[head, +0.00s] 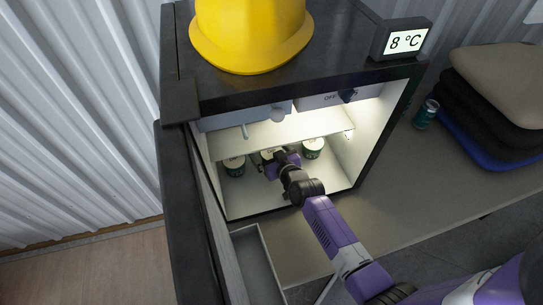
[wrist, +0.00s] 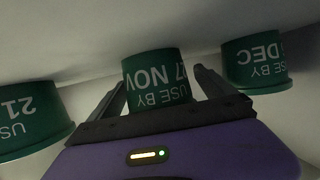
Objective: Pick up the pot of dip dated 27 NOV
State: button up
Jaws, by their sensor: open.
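The pot of dip dated 27 NOV (wrist: 155,78) is green with white lettering and shows upside down in the wrist view. It sits between the two fingers of my gripper (wrist: 160,95), which is open around it. I cannot tell whether either finger touches it. In the head view my gripper (head: 278,163) reaches into the lit fridge, and the middle pot there is mostly hidden behind it. A pot marked 21 (wrist: 30,122) stands to the left in the wrist view, its month cut off. A pot marked DEC (wrist: 255,62) stands to the right.
The small fridge (head: 245,205) stands with its door (head: 190,200) open on the left. A shelf (head: 270,138) lies close above the pots. A can (head: 426,114) stands outside, right.

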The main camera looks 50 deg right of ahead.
jog(key=c, duration=1.6)
jog(key=shift+c, duration=0.2)
jog(key=shift+r, duration=0.1)
